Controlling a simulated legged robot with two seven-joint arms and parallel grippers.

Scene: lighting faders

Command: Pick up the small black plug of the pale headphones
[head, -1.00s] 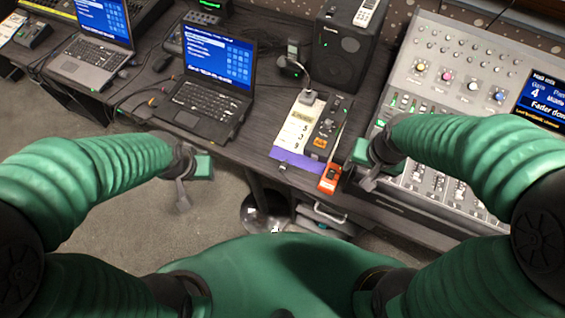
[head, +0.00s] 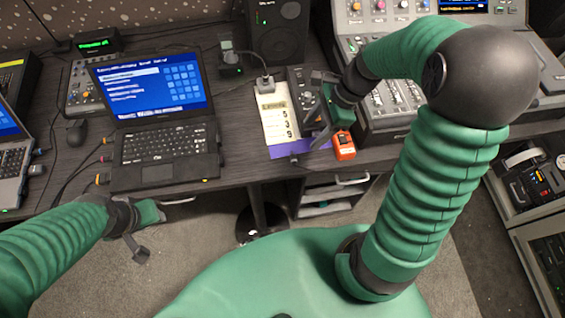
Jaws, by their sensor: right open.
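I cannot make out pale headphones in the head view. A small dark piece (head: 293,158) lies at the table's front edge by the purple strip; it is too small to tell whether it is the black plug. My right gripper (head: 318,132) is open over the dark control box, just right of the white numbered sheet (head: 274,116), and hides part of that box. It is to the right of the small dark piece and appears empty. My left gripper (head: 146,232) hangs in front of the table below the laptop; its jaw opening is unclear.
An orange-red device (head: 343,145) sits at the table edge beside my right gripper. A laptop (head: 160,120) stands left, a mixing console (head: 390,100) right, and a black speaker (head: 277,30) behind. A grey adapter with a cable (head: 265,84) stands at the sheet's top.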

